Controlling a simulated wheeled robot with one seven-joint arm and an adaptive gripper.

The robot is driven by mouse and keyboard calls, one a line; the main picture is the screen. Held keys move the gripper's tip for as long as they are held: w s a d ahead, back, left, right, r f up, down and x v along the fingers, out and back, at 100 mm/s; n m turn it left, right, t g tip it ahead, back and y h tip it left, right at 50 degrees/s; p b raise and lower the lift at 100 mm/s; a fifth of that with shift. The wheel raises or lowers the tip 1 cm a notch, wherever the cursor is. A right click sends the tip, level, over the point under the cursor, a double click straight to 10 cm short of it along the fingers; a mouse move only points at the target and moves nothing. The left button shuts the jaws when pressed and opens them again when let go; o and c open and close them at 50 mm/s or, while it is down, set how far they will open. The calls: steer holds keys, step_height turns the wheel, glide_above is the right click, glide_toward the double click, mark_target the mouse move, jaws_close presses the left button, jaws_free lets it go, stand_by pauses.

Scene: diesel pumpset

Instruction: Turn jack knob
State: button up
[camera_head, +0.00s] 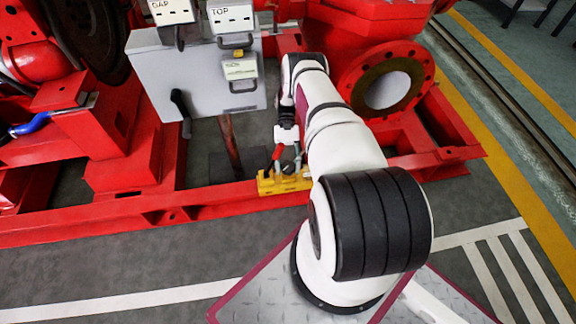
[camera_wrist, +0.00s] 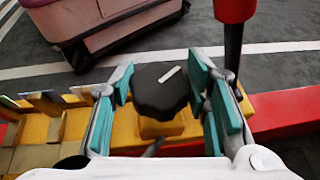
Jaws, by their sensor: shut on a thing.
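The black lobed jack knob (camera_wrist: 160,92) with a white mark on top sits on a yellow block (camera_wrist: 162,127) in the wrist view. My gripper (camera_wrist: 161,84) is shut on the knob, with teal pads on its left and right sides. In the head view the yellow jack (camera_head: 268,186) stands at the red frame's front edge. My gripper (camera_head: 287,152) reaches down to it there, and the knob is hard to make out.
A red-handled lever (camera_wrist: 234,35) rises close to the right finger; it also shows in the head view (camera_head: 275,156). The red base frame (camera_head: 225,198) runs alongside the jack. A grey control box (camera_head: 165,80) and a red flanged pipe (camera_head: 350,75) stand behind.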

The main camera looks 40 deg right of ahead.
steer(key=shift+s+f+n+g+h, duration=0.1)
steer(key=shift+n+g+h, duration=0.2)
steer(key=shift+n+h, duration=0.35)
steer(key=o, duration=1.1)
